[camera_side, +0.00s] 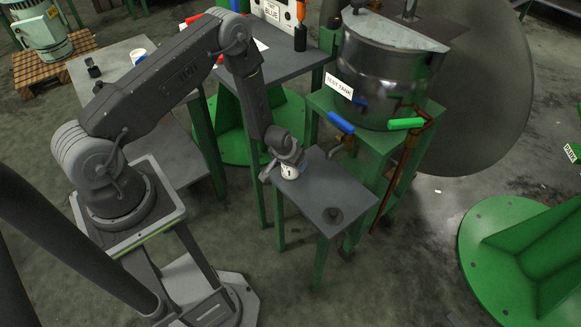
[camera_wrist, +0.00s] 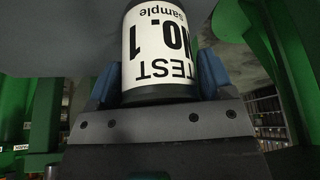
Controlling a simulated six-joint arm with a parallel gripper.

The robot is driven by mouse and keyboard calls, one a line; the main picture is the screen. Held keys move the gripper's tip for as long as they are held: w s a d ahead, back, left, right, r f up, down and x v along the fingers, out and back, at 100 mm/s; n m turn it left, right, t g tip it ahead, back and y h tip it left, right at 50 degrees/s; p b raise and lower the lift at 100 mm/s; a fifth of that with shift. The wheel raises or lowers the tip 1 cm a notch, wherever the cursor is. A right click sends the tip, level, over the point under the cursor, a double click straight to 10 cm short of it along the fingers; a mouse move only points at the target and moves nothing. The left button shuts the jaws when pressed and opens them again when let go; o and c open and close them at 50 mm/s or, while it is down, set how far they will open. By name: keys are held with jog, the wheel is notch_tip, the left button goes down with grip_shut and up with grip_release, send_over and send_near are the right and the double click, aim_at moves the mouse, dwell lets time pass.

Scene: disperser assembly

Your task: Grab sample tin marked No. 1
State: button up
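The sample tin (camera_side: 289,171) is a small white-labelled can at the left end of a small grey table (camera_side: 330,190), below my gripper (camera_side: 283,165). In the wrist view, the tin (camera_wrist: 160,50) has a label reading "TEST NO. 1 sample", upside down in the picture, and a dark rim at its near end. The blue fingers of my gripper (camera_wrist: 162,80) stand on both sides of the tin, close against its edges. I see no clear gap, but cannot tell whether they press on it. Whether the tin's base touches the table is hidden.
A dark round piece (camera_side: 333,215) lies on the small table to the right. The metal test tank (camera_side: 385,70), with blue (camera_side: 341,122) and green (camera_side: 405,123) handles, stands close behind on a green stand. Another grey table (camera_side: 270,55) stands behind my arm.

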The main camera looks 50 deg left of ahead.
jog(key=c, duration=0.7)
